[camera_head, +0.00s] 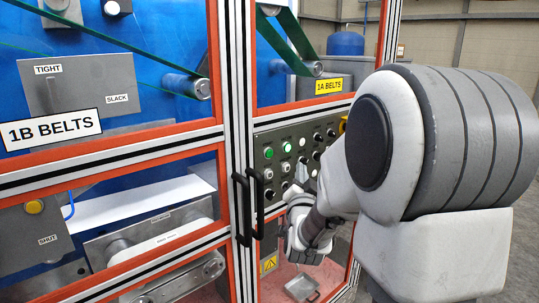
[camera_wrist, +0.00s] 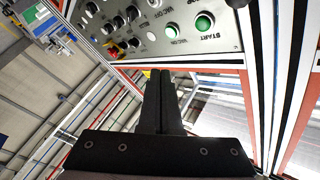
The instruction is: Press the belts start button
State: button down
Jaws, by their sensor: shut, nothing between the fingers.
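The control panel (camera_head: 262,185) is a dark grey plate on the cabinet, with rows of knobs and buttons. A green button (camera_head: 268,153) sits at its left end; in the wrist view a green button (camera_wrist: 204,21) bears a label reading START. My gripper (camera_head: 301,170) is shut and empty in front of the panel's lower part. In the wrist view its fingertips (camera_wrist: 159,73) lie together, below the green buttons in the picture. I see no contact with either button.
Black door handles (camera_head: 249,208) stand out just left of my gripper. Orange and silver cabinet frames surround the panel. A 1B BELTS sign (camera_head: 51,130) is on the left section and a yellow 1A BELTS sign (camera_head: 329,86) is above the panel. A grey tray (camera_head: 302,288) lies low down.

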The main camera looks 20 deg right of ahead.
aim_at(269, 154)
jog(key=shift+w+a+p, duration=0.15)
jog(key=shift+w+a, duration=0.35)
jog(key=shift+w, duration=0.85)
jog(key=shift+w+a+p, duration=0.15)
jog(key=shift+w+a, duration=0.35)
jog(key=shift+w, duration=0.9)
jog(key=shift+w+a+p, duration=0.15)
jog(key=shift+w+a, duration=0.35)
jog(key=shift+w, duration=0.85)
jog(key=shift+w+a+b, duration=0.1)
jog(key=shift+w+b, duration=0.25)
jog(key=shift+b, duration=0.2)
jog(key=shift+w+a+b, duration=0.2)
jog(key=shift+w+b, duration=0.15)
jog(key=shift+w, duration=0.1)
jog(key=shift+s+d+b, duration=0.3)
jog(key=shift+s+b, duration=0.35)
jog(key=shift+s, duration=0.15)
